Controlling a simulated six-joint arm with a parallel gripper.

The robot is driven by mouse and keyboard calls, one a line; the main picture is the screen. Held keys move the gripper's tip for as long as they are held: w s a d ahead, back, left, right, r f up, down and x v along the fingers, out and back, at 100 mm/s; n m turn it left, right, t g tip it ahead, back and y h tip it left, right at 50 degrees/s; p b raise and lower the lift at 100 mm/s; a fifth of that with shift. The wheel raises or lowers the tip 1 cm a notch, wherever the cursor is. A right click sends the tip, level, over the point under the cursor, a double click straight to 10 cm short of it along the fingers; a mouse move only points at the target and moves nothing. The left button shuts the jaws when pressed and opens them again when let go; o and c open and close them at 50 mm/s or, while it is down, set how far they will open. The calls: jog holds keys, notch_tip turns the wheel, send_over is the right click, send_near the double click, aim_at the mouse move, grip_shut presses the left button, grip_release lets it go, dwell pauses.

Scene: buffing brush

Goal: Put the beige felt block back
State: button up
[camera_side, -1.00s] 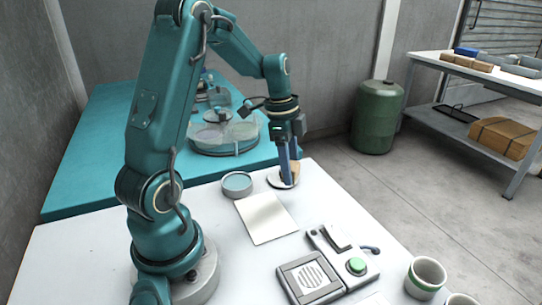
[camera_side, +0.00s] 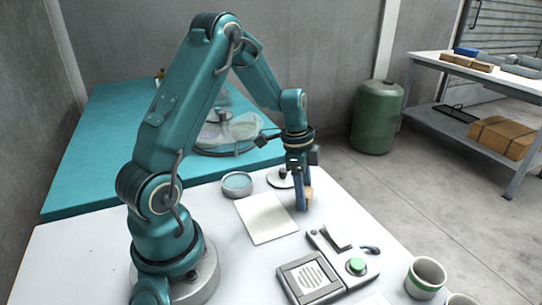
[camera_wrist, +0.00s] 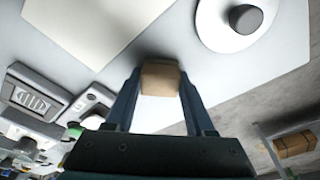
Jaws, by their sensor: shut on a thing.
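The beige felt block (camera_wrist: 160,78) is between the two blue fingers of my gripper (camera_wrist: 158,88) in the wrist view. In the side view, the block (camera_side: 309,191) shows beside my blue fingertips (camera_side: 303,205), low over the white table near its right edge. My gripper is shut on it. I cannot tell whether the block touches the table. A white disc with a dark knob (camera_side: 279,180) lies behind my gripper, apart from the block. It also shows at the top right of the wrist view (camera_wrist: 212,28).
A cream sheet (camera_side: 266,218) lies left of my gripper, with a round teal-filled dish (camera_side: 237,184) behind it. A grey device with a green button (camera_side: 356,266) and a white cup (camera_side: 425,277) stand in front. Bare table lies between gripper and device.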

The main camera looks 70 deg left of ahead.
jog(key=o, duration=1.3)
notch_tip(320, 180, up, 12)
jog(key=s+a, duration=0.1)
jog(key=s+d+r+n+t+y, duration=0.1)
jog(key=s+d+r+n+t, duration=0.2)
jog(key=s+d+n, duration=0.6)
jog(key=shift+s+d+t, duration=0.6)
jog(key=shift+s+d, duration=1.45)
jog(key=shift+d, duration=0.05)
jog(key=shift+r, duration=0.1)
